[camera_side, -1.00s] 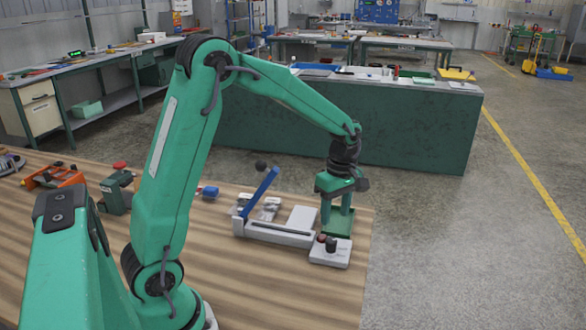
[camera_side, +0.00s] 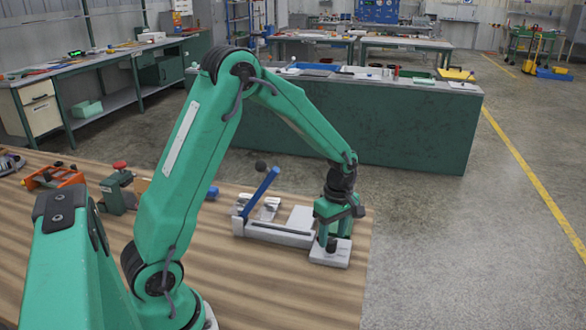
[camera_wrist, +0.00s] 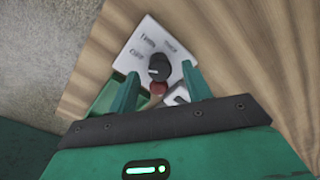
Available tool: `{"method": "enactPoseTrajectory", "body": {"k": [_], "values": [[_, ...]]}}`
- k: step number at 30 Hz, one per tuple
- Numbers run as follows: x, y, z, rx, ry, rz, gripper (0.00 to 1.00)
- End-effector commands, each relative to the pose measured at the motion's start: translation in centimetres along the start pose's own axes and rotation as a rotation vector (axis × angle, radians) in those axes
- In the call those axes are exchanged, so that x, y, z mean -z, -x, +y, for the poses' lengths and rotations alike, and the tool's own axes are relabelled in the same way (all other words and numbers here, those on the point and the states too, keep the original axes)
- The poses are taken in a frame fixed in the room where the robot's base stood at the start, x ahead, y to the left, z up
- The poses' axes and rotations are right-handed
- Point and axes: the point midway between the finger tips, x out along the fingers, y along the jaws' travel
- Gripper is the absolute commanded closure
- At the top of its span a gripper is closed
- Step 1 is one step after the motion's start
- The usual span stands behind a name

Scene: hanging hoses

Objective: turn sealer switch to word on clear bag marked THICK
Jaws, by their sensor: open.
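The white switch box (camera_side: 330,256) sits at the table's right end, beside the sealer (camera_side: 280,232) with its raised blue lever (camera_side: 262,192). In the wrist view its plate (camera_wrist: 147,36) has printed words: one reads THIN, one seems OFF, and a blurred one at upper right seems THICK. The black knob (camera_wrist: 159,66) stands on the plate; its light mark is too small to read surely. My gripper (camera_wrist: 160,72) is open, its green fingers on either side of the knob with gaps visible. Small packets (camera_side: 268,208) lie behind the sealer; no marking is legible.
A red button or lamp (camera_wrist: 158,88) is close to the knob, between my fingers. The table's edge is close by. The table's front is clear.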

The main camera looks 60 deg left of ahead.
Motion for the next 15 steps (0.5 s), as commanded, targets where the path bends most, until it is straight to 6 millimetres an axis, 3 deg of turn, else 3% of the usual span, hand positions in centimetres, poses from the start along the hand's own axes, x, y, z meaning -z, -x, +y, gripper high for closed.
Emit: {"method": "enactPoseTrajectory", "body": {"k": [6, 14, 15], "values": [[0.0, -1.15, -0.02, 0.0, 0.0, 0.0, 0.51], [0.0, -1.22, -0.02, -0.001, 0.0, 0.0, 0.51], [0.0, -1.22, -0.01, -0.001, 0.0, 0.0, 0.57]]}}
